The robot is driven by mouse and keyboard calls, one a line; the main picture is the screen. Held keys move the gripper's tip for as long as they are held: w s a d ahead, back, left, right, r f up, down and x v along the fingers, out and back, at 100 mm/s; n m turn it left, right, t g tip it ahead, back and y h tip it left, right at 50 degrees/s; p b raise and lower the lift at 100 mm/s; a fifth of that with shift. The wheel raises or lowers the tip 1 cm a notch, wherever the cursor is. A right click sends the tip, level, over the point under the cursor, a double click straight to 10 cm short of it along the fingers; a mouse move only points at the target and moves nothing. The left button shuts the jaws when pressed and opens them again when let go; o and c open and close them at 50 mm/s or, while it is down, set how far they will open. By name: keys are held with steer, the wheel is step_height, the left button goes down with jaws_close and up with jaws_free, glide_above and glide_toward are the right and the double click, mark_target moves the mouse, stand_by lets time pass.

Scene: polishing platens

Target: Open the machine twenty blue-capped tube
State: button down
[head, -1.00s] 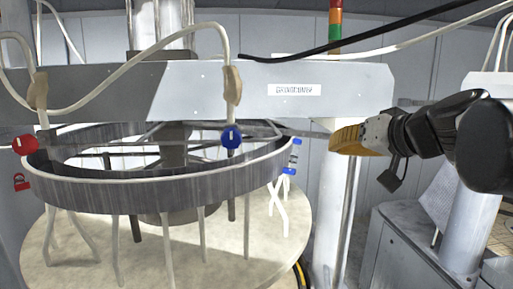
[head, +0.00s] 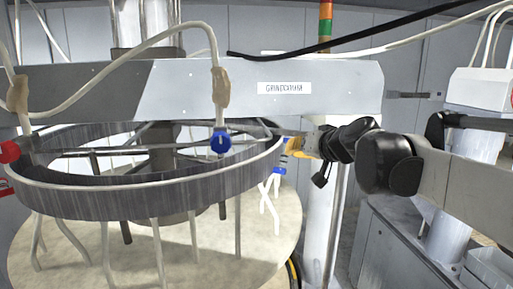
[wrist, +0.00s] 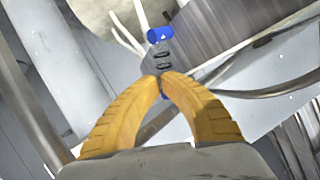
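The blue-capped tube (head: 279,171) stands at the right edge of the ring-shaped machine part. In the head view mainly its lower blue end shows, with my gripper covering the rest. The wrist view shows a blue end (wrist: 160,35), a grey banded body and more blue between the fingers. My gripper (wrist: 160,76) has yellow curved fingers whose tips come close together on the tube's body, and it appears shut on it. In the head view my gripper (head: 288,147) reaches in from the right. The machine's grey crossbeam (head: 325,88) carries a label.
A blue knob (head: 220,141) hangs on a hose left of my gripper; a red knob (head: 9,152) is at the far left. The ring (head: 110,198) sits above a pale round platen (head: 200,262). White crossed tubes (head: 268,200) hang below the blue-capped tube. A grey cabinet (head: 385,250) stands right.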

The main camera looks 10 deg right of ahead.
steer(key=shift+w+d+f+m+g+p, duration=0.2)
steer(key=shift+w+d+m+g+p, duration=0.1)
steer(key=shift+w+m+g, duration=0.25)
stand_by(0.7)
steer(key=shift+w+d+f+m+g+y+b, duration=0.15)
steer(key=shift+w+d+f+g+b, duration=0.15)
steer(key=shift+w+f+b, duration=0.15)
steer(key=shift+w+d+f+m+g+y+b, duration=0.1)
steer(key=shift+w+d+f+g+y+b, duration=0.1)
steer(key=shift+w+d+f, duration=0.25)
steer(key=shift+s+a+f, duration=0.1)
steer(key=shift+a, duration=0.05)
stand_by(0.5)
